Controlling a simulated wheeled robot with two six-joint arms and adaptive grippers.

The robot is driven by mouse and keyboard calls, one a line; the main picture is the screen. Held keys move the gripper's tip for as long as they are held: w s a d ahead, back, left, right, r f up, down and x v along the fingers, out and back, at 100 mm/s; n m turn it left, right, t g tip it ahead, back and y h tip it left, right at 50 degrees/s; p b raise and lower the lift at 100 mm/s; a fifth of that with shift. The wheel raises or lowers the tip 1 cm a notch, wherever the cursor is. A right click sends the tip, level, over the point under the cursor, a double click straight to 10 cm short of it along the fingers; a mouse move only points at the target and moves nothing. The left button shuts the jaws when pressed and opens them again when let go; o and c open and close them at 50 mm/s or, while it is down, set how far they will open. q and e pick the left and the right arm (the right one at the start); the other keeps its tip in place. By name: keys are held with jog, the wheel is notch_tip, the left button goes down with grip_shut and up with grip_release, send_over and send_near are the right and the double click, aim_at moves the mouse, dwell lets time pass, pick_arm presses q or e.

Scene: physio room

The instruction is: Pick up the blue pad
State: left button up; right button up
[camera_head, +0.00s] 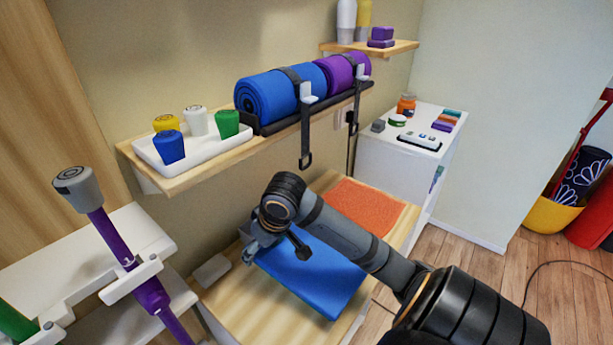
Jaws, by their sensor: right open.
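The blue pad (322,284) lies flat on the light wooden top of a low cabinet. My right arm reaches over it from the lower right and hides part of it. My right gripper (251,246) is at the pad's left back corner, open, with its fingers pointing down. I cannot tell whether the fingers touch the pad or sit around its edge. My left gripper is not in view.
An orange textured mat (366,206) lies behind the pad on the wooden top (262,312). A wall shelf (205,172) above holds a white tray (197,149) and a blue roll (266,96). Its hanging strap (305,135) dangles behind my gripper.

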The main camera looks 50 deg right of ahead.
jog(key=shift+w+f, duration=0.15)
jog(key=shift+f, duration=0.2)
jog(key=c, duration=1.3)
jog(key=shift+r, duration=0.15)
